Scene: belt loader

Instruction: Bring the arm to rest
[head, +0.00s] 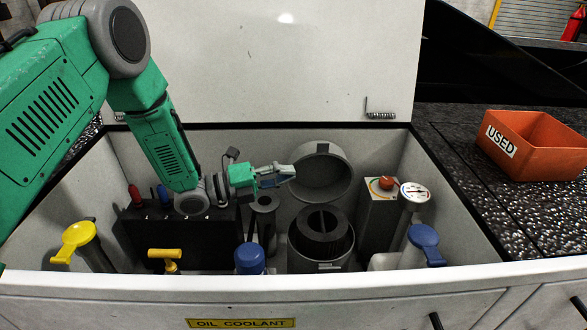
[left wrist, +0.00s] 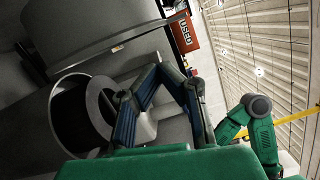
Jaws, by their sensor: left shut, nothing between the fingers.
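My left arm comes in from the left in the head view, green with grey joints, and reaches over the open white bin. My left gripper (head: 284,174) is shut and empty. In the head view it is in front of a round grey cup-like part (head: 336,178) at the bin's back wall; I cannot tell whether they touch. Below and right of it stands a grey canister (head: 318,265) with a dark ribbed filter (head: 325,222) inside. The left wrist view shows the blue-grey fingers close up, beside a round dark opening. My right gripper is not in view.
The bin's front rim (head: 390,285) and raised white lid (head: 280,60) bound the space. Inside are a box with a red knob (head: 387,182), a dial (head: 415,191), yellow and blue caps (head: 78,235) (head: 250,258), and a black rack (head: 200,240). An orange "USED" crate (head: 545,160) sits right.

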